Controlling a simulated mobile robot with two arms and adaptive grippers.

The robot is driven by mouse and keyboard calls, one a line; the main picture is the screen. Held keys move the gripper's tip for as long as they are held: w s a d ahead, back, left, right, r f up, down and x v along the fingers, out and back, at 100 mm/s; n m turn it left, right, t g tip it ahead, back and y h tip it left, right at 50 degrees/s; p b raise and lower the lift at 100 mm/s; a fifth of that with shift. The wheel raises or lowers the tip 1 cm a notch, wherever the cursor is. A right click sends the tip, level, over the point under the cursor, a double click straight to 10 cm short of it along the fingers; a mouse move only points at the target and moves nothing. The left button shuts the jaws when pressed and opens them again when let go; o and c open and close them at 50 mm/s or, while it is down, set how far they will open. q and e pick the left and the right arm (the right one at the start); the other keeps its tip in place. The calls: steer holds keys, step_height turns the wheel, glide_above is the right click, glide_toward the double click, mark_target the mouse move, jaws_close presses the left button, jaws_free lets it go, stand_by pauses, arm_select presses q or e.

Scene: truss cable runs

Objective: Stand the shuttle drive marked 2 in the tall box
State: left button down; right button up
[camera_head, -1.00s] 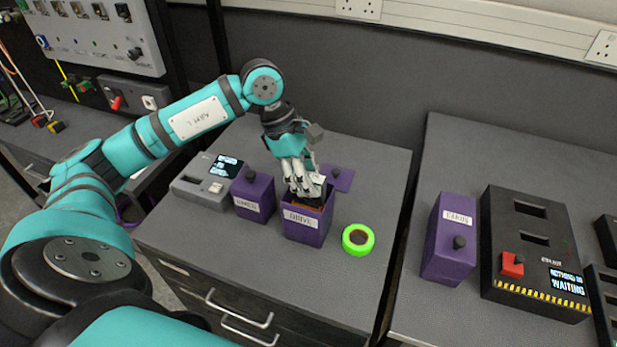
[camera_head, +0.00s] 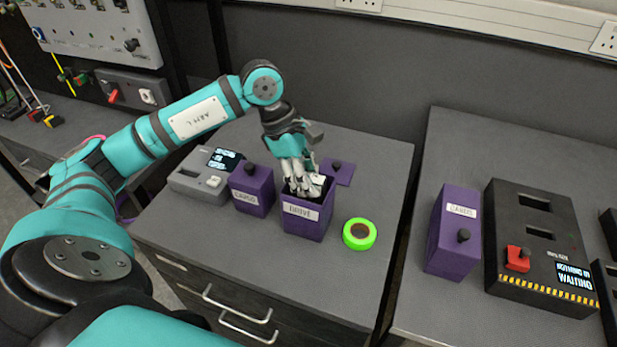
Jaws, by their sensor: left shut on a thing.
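An open purple box labelled DRIVE (camera_head: 304,227) stands on the grey cabinet top. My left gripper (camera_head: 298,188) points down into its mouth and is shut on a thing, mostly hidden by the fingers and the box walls. A small pale piece (camera_head: 318,180) shows beside the fingers at the box's right rim. I cannot read a mark 2 on it, nor tell whether it touches the box floor. My right gripper is not in view.
A purple lid with a black knob (camera_head: 338,170) lies behind the box. A closed purple box (camera_head: 252,190) and a grey device (camera_head: 203,178) stand left of it; a green tape roll (camera_head: 359,234) lies right. Another purple box (camera_head: 453,235) and a black console (camera_head: 540,250) stand on the right bench.

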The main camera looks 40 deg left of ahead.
arm_select(q)
steer(key=shift+f+b, duration=1.2)
steer(key=shift+f, duration=0.15)
steer(key=c, duration=1)
jaws_free()
steer(key=shift+o, duration=0.2)
steer(key=c, duration=0.3)
steer(key=shift+r+p, duration=2.4)
steer(key=shift+r, duration=1.4)
